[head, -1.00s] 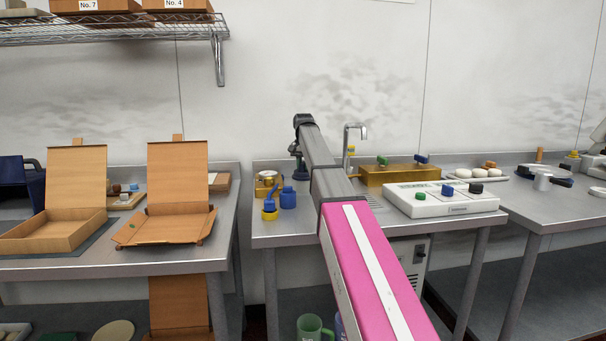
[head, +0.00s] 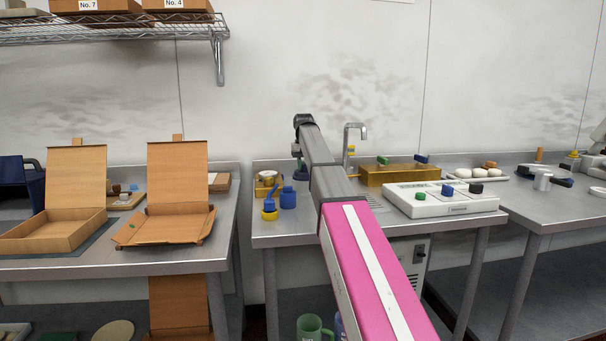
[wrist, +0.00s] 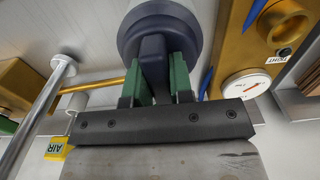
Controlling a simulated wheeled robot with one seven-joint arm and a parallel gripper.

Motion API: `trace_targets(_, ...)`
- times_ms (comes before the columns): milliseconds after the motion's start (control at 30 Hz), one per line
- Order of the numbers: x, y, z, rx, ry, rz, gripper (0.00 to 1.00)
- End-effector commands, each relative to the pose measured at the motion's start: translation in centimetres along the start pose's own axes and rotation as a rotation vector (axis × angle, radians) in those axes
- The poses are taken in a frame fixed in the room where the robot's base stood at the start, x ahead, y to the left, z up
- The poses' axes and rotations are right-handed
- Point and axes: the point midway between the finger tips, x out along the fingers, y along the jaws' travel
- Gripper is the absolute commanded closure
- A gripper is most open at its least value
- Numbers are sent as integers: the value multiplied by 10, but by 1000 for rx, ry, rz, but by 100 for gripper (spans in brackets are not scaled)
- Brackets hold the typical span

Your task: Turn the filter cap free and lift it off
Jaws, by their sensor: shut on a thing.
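The filter cap is dark blue and round with a raised grip bar (wrist: 154,52), seen at the top middle of the wrist view. My gripper (wrist: 157,72) has green fingers, one on each side of the bar, and is shut on it. A wider grey-blue round body (wrist: 192,22) shows around the cap. In the head view my gripper is mostly hidden by my arm, and only a bit of dark blue (head: 303,174) shows beside the arm. I cannot tell whether the cap has come loose from its seat.
A brass block with a white dial gauge (wrist: 246,85) and a "TIGHT" label (wrist: 284,53) is close on the right. A chrome pipe (wrist: 45,92) and yellow AIR tag (wrist: 57,148) are at left.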

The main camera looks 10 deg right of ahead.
Motion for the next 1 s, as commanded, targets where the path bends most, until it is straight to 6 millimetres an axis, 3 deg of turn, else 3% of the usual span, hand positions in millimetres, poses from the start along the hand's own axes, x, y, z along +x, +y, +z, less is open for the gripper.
trace_targets(100,5,0,3,7,-10,1,100)
trace_targets(1000,-32,0,-1,7,-2,0,100)
